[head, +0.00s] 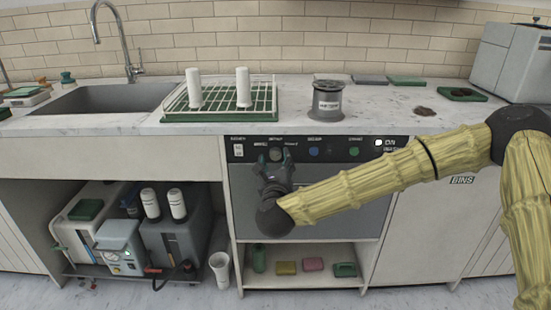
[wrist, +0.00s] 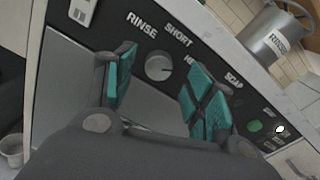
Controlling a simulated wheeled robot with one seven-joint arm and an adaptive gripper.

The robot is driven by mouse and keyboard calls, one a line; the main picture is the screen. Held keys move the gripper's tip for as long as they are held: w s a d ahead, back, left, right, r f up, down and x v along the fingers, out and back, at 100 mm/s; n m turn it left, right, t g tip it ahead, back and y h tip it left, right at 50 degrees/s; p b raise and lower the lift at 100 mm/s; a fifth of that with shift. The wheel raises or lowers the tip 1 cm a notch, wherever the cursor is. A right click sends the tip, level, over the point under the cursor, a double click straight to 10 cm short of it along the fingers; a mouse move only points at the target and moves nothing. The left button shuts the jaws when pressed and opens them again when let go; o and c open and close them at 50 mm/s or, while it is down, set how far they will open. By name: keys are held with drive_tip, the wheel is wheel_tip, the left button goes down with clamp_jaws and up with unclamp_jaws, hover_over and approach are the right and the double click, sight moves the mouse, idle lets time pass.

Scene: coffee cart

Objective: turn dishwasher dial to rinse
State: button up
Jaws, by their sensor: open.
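The dishwasher dial (wrist: 159,66) is a round grey knob on the black control panel (wrist: 205,50). In the wrist view the labels RINSE, SHORT and another partly hidden one stand around it, with RINSE to its upper left. A pale mark on the knob points right, away from RINSE. My gripper (wrist: 163,88) is open, with one teal-padded finger on each side of the dial in the picture; I cannot tell whether they touch it. In the head view my gripper (head: 274,160) is in front of the panel, and the dial (head: 276,154) shows just behind the fingers.
A blue button (head: 314,151) and a green button (head: 354,152) sit right of the dial, with a lit ON light (head: 378,143). Above are the counter (head: 300,105), a green dish rack (head: 215,115) and a grey canister (head: 328,98). An open shelf (head: 300,278) lies below.

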sight(275, 155)
drive_tip(key=shift+w, duration=1.75)
drive_tip(key=c, duration=1)
